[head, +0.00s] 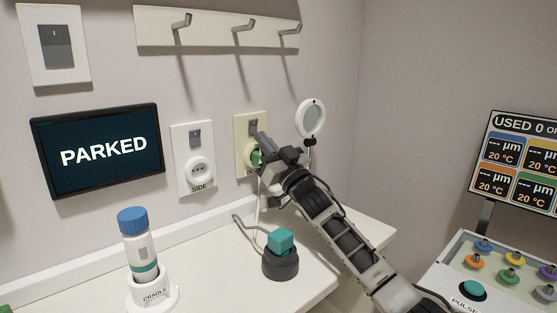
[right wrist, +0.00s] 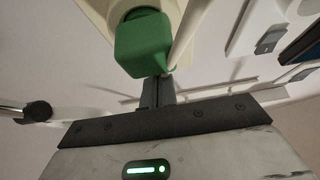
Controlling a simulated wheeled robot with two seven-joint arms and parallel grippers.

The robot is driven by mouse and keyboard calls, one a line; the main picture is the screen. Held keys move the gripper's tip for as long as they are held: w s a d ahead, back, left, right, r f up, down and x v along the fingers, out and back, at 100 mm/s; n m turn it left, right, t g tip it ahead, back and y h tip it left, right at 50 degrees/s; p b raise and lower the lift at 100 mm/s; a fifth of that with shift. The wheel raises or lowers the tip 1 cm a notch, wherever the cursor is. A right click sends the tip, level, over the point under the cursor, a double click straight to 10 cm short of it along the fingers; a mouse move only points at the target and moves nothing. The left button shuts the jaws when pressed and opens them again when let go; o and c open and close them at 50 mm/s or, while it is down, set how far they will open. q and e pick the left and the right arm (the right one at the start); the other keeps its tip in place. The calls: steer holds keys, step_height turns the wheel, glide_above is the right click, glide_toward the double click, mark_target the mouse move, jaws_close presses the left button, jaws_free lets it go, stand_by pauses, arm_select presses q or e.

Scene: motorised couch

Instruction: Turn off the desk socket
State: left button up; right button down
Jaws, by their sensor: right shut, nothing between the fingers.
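The cream desk socket plate (head: 243,122) is on the back wall, right of the white SIDE socket. Its label is mostly hidden behind my right gripper. A green plug (head: 256,157) sits in it, with a pale cord hanging down; the plug (right wrist: 146,42) fills the top of the right wrist view. A small grey switch (head: 254,127) shows at the upper part of the plate, partly overlapped by my gripper. My right gripper (head: 264,140) is shut and empty, with its tips at or very near the switch; I cannot tell whether they touch. My left gripper is not in view.
The white SIDE socket (head: 186,177) and PARKED screen (head: 100,150) are to the left. Hooks (head: 240,25) and a round mirror-like disc (head: 311,117) are nearby. A cradle with a blue-capped bottle (head: 136,240) and a teal cube on a dark base (head: 280,262) stand on the desk.

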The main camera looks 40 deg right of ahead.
arm_select(q)
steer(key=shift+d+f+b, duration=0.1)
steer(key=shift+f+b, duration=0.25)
steer(key=shift+b, duration=0.5)
arm_select(e)
steer(key=v, duration=1)
steer(key=shift+s+y, duration=0.3)
steer(key=shift+s, duration=0.05)
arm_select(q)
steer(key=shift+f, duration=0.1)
